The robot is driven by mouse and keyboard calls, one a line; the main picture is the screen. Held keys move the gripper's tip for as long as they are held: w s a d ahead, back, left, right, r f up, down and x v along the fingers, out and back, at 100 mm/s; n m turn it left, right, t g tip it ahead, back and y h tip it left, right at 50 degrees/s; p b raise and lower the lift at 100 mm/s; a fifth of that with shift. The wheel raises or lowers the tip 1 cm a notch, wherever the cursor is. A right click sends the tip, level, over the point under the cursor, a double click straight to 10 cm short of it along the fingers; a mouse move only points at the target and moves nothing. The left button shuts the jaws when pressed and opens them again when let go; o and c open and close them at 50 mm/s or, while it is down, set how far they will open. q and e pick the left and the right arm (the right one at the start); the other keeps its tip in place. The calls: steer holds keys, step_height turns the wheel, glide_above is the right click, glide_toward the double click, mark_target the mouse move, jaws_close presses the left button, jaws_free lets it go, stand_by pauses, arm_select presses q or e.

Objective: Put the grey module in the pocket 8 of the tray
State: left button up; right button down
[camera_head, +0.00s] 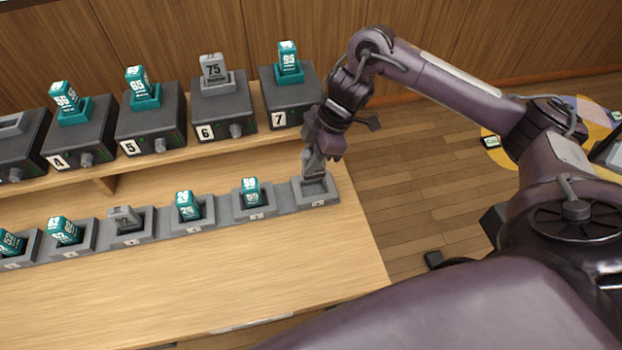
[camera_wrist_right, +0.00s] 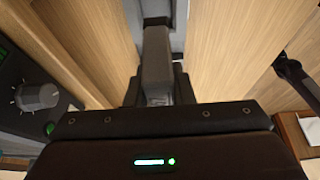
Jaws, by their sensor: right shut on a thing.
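My right gripper (camera_head: 318,150) is shut on a grey module (camera_head: 313,165), which stands upright at the last, right-hand pocket of the grey tray (camera_head: 331,190). The module's lower end is at the pocket opening; I cannot tell whether it touches the bottom. The pocket's small label is too small to read. In the right wrist view the grey module (camera_wrist_right: 157,65) sits between the dark fingers (camera_wrist_right: 157,88), with grey tray surface beyond. My left gripper is not in view.
Other tray pockets hold teal modules (camera_head: 250,191) and a tilted grey one (camera_head: 124,217). Behind, a shelf carries dark knobbed boxes, including box 7 (camera_head: 289,95) close to my right gripper and box 6 (camera_head: 222,105) with a grey module. The table front (camera_head: 200,285) is clear.

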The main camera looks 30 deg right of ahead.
mark_target(311, 177)
steer(key=shift+f, duration=3.15)
steer(key=shift+f, duration=0.15)
steer(key=c, duration=1.3)
jaws_free()
steer(key=shift+o, duration=0.2)
steer(key=p+v, duration=0.1)
steer(key=v, duration=1.1)
